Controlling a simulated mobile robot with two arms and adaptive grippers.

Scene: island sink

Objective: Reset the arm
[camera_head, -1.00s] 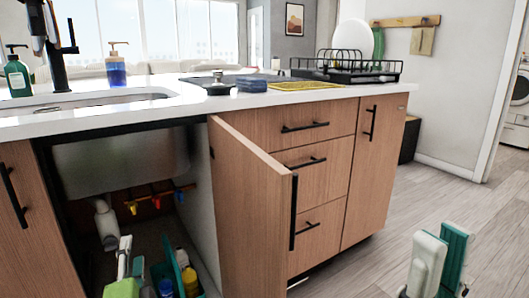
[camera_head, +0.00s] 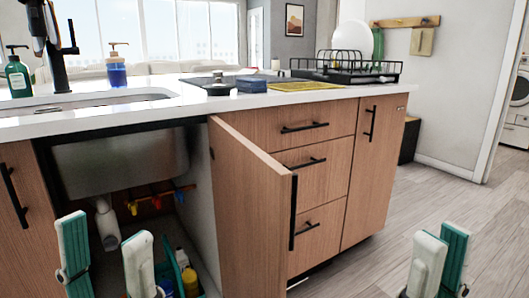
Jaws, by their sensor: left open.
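My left gripper (camera_head: 106,257) is in front of the open sink cabinet at the lower left. Its two white and teal fingers are upright and spread apart, with no object seen between them. My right gripper (camera_head: 442,250) is upright at the lower right, in front of the wooden floor and clear of the island. Its fingers overlap in this view, so their gap is hard to judge. No object shows in it.
The open cabinet door (camera_head: 250,215) stands out between my grippers. Inside the cabinet are a teal caddy (camera_head: 178,268) with bottles, and pipes. A dish rack (camera_head: 345,67) and soap bottles stand on the counter. Floor at right is clear.

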